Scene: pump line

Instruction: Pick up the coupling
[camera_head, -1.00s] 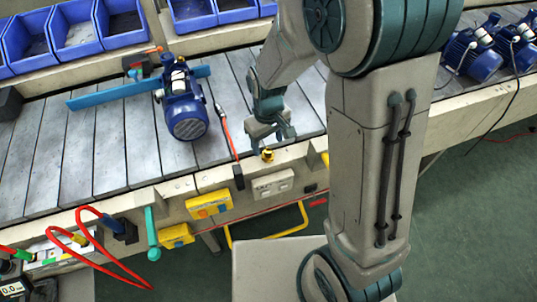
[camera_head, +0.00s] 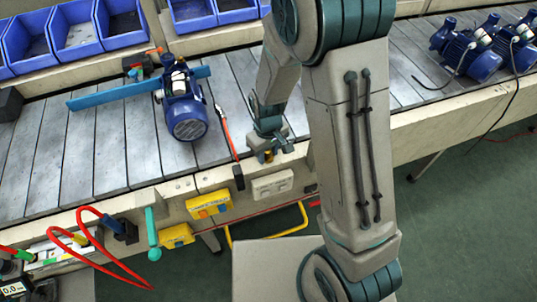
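The coupling appears to be a small brass-coloured piece (camera_head: 268,156) at the front edge of the conveyor. My gripper (camera_head: 269,151) points down right over it, and the piece shows low between the fingers, partly hidden. The fingers look spread apart. I cannot tell whether they touch the piece.
A blue pump (camera_head: 185,105) stands left of my gripper, by a blue bar (camera_head: 112,94). A red-handled wrench (camera_head: 226,132) lies close to my gripper's left. More blue pumps (camera_head: 472,57) stand at the far right. Blue bins (camera_head: 75,32) line the back.

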